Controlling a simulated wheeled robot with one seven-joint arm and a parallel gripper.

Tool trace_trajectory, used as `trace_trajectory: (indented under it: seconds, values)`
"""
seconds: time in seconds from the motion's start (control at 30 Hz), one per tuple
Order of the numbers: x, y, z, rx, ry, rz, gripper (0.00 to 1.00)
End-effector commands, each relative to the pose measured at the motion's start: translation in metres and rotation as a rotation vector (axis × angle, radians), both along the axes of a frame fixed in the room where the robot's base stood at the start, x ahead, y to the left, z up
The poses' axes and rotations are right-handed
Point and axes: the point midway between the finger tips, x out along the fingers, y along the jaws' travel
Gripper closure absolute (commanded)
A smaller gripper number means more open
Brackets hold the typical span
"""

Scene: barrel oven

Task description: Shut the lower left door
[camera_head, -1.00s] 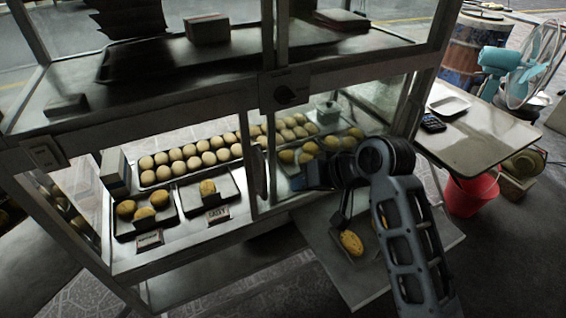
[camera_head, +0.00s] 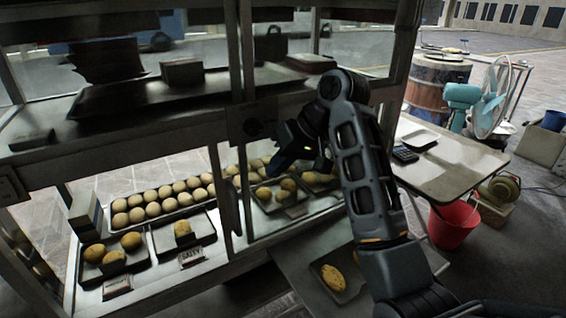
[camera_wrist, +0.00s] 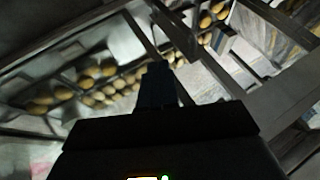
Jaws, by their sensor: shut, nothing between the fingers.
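The lower left door is hard to make out. The lower left bay of the glass cabinet (camera_head: 120,168) shows its trays clearly, with no certain pane across it. An upright door frame (camera_head: 228,200) with a dark handle stands by the cabinet's middle post. I cannot tell which pane it belongs to. My gripper (camera_head: 284,160) is in front of the lower right bay, just right of the middle post, apart from that upright. In the wrist view my gripper (camera_wrist: 158,82) is dark, shut and empty, with buns beyond it. Its tips are partly hidden in the head view.
Trays of round buns (camera_head: 150,208) and price cards fill the lower bays. A low shelf with a small tray (camera_head: 347,286) juts out at the front right. A side table (camera_head: 450,165), red bucket (camera_head: 455,222) and teal fan (camera_head: 468,97) stand to the right.

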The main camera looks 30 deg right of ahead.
Motion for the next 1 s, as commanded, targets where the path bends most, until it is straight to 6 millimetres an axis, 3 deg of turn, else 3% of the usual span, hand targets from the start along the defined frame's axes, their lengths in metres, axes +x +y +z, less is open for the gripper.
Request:
trace_trajectory:
  seconds: [0.23,0.5,1.0]
  values:
    - [0.020,0.020,-0.041,0.000,0.003,0.003,1.00]
    - [0.026,0.052,-0.042,0.001,-0.001,0.001,1.00]
    - [0.027,0.058,-0.043,0.001,-0.001,0.000,1.00]
